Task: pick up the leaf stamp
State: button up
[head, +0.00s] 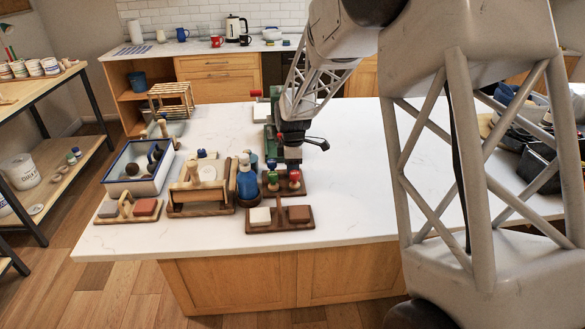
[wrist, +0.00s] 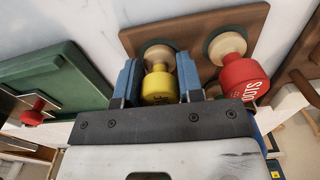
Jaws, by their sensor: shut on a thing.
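In the wrist view my gripper (wrist: 158,79) has its two blue-padded fingers shut on a stamp with a yellow top (wrist: 159,90). Dark letters on the yellow top are partly hidden, so I cannot fully read them. Its pale wooden lower part stands over a dark-ringed spot on the brown rack (wrist: 187,22); I cannot tell if it is clear of the rack. In the head view my gripper (head: 292,154) points down over the rack (head: 293,190), and the yellow top is hidden there.
A red-topped stamp (wrist: 243,79) with white letters stands close to the right finger. A green board (wrist: 65,82) lies to the left. In the head view a blue bottle (head: 247,183) stands left of the rack. The counter right of it (head: 350,180) is clear.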

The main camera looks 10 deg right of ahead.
jog(key=shift+r, duration=0.1)
notch_tip(320, 180, up, 10)
jog(key=shift+f, duration=0.1)
dwell(0.8)
dwell(0.5)
jog(key=w+d+r+m, duration=0.2)
jog(key=w+d+m, duration=0.3)
jog(key=w+m, duration=0.65)
jog(key=s+a+f+n, duration=0.1)
jog(key=s+a+n, duration=0.3)
jog(key=a, duration=0.6)
jog(key=s+a+f+n, duration=0.1)
jog(key=s+a+n, duration=0.3)
jog(key=a, duration=0.7)
jog(key=s+a+f+n, duration=0.1)
jog(key=s+a+n, duration=0.4)
jog(key=a, duration=0.6)
jog(key=shift+a+f, duration=0.15)
